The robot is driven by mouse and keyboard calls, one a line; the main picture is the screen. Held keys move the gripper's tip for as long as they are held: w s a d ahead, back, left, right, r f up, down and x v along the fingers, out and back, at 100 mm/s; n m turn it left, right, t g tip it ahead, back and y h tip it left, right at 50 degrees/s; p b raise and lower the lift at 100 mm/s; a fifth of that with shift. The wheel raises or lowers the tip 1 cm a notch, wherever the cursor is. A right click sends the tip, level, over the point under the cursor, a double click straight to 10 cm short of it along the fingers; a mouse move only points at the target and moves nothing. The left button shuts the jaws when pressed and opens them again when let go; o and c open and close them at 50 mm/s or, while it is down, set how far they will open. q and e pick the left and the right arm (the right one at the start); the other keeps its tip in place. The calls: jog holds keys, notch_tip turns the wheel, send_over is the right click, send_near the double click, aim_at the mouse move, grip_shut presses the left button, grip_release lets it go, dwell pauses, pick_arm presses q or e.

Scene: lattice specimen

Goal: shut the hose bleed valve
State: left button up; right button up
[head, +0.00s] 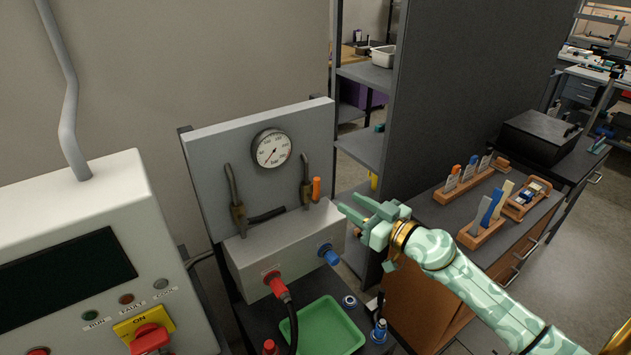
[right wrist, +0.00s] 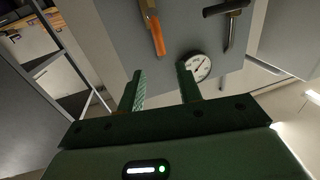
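A grey panel (head: 215,150) carries two small valves on bent pipes. The right valve has an orange lever (head: 316,188) standing upright; it also shows in the right wrist view (right wrist: 152,28), beyond the fingertips. The left valve has a black lever (head: 267,215) lying nearly level; it also shows in the right wrist view (right wrist: 226,8). I cannot tell from labels which is the bleed valve. My right gripper (head: 347,203) is open and empty, just right of the orange lever and apart from it. In the right wrist view its fingers (right wrist: 160,85) stand apart. My left gripper is not in view.
A round gauge (head: 271,148) sits above the valves. Below, a grey box (head: 290,240) has a red coupling (head: 273,283) with a black hose and a blue coupling (head: 328,254). A green tray (head: 325,330) lies in front. A control cabinet (head: 70,220) stands left; a dark shelf wall rises right.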

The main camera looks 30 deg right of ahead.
aim_at(319, 185)
jog(key=b+x, duration=0.1)
jog(key=x, duration=1.1)
jog(key=shift+b, duration=0.35)
grip_shut()
